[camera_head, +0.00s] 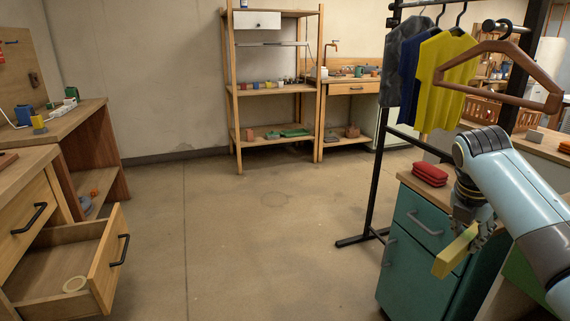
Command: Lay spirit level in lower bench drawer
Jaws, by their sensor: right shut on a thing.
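My right gripper (475,226) is at the right, in front of a teal cabinet. It is shut on a yellow bar, which looks like the spirit level (456,252), held tilted in the air. The lower bench drawer (45,262) is at the lower left and stands pulled open, with a wooden front and a black handle. A pale ring, perhaps a tape roll (75,284), lies inside it. The gripper and level are far to the right of the drawer. My left gripper is not in view.
The upper bench drawer (22,222) looks shut. A teal cabinet (408,262) with a red folded item (430,174) on top stands at the right, beside a black clothes rack (372,190). A wooden shelf (275,90) stands at the back. The middle floor (240,230) is clear.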

